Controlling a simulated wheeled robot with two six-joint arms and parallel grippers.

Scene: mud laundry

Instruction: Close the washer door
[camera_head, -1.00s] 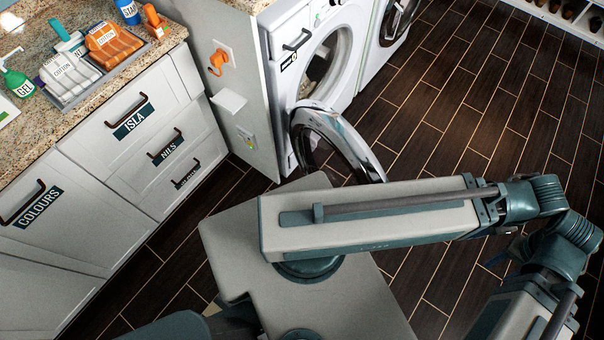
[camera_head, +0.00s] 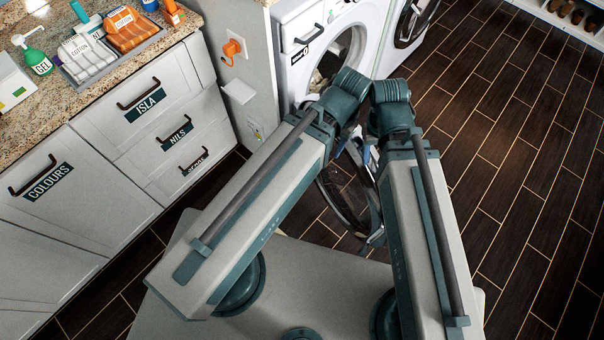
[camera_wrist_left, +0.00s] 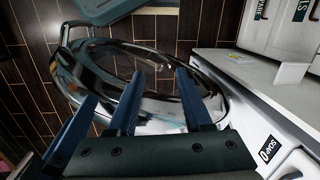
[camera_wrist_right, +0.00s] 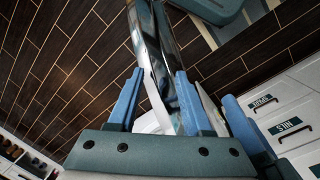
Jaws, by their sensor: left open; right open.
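The white front-loading washer (camera_head: 322,38) stands at the top middle of the head view. Its round glass door (camera_head: 345,205) with a chrome rim stands open, swung out, and my arms partly hide it. In the left wrist view the door (camera_wrist_left: 95,48) lies broadly across the picture, beyond my open left gripper (camera_wrist_left: 159,73). In the right wrist view the door (camera_wrist_right: 148,45) is seen nearly edge-on. Its rim runs up between the fingers of my open right gripper (camera_wrist_right: 159,72); I cannot tell whether they touch it. In the head view the arm links mostly hide both grippers.
White drawers (camera_head: 150,125) and a granite counter (camera_head: 28,105) with laundry supplies stand at the left. A partition with an orange plug (camera_head: 233,47) borders the washer. A second machine (camera_head: 412,22) stands right of it. The wooden floor (camera_head: 520,170) at the right is clear.

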